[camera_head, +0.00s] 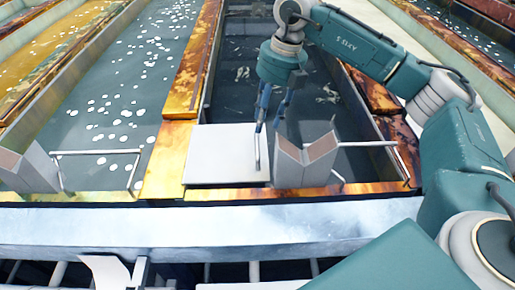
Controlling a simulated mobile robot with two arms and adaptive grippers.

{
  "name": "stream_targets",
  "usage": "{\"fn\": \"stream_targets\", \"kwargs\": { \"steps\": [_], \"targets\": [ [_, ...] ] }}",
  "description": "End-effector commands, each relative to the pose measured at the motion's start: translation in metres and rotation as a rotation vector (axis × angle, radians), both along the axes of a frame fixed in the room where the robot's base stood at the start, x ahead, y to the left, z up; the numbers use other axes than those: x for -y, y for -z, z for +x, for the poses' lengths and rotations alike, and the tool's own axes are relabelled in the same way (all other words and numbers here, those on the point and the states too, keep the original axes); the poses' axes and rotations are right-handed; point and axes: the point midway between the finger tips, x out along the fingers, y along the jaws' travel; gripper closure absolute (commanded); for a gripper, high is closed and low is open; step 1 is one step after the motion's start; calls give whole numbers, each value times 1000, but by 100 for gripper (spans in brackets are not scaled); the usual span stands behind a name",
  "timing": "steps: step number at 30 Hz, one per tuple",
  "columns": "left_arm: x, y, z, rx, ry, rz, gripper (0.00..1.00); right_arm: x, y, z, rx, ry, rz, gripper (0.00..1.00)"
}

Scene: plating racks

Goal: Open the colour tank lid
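A flat white square panel (215,158), which looks like the colour tank lid, lies level across the near left part of the dark tank (240,100). A thin pale upright piece (257,152), perhaps a handle, shows at the panel's right edge. My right gripper (271,122) points down over the tank, just above and behind the panel's right edge. Its two slim blue-tipped fingers are apart, with nothing visible between them. The left fingertip overlaps the top of the upright piece in the picture; I cannot tell whether they touch. My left gripper is not in view.
A grey V-shaped bracket (305,165) stands right of the panel, close to my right gripper. A similar bracket (28,170) stands at far left. A tank with white floating specks (105,95) lies left. A pale rail (200,228) crosses the front.

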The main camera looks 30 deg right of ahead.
Motion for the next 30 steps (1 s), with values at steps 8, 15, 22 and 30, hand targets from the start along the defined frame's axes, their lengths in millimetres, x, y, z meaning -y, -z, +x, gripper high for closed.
{"fn": "stream_targets", "kwargs": {
  "steps": [8, 15, 22, 30],
  "targets": [
    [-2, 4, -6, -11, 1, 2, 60, -2, 24, 1, -4, 0, -1, 63],
    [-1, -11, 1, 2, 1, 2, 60, -11, 67, 4, -6, 0, 1, 63],
    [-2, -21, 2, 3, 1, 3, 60, -17, 102, 8, -3, 1, 1, 63],
    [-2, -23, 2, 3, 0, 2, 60, -19, 116, 9, -1, 0, 0, 63]
  ]
}}
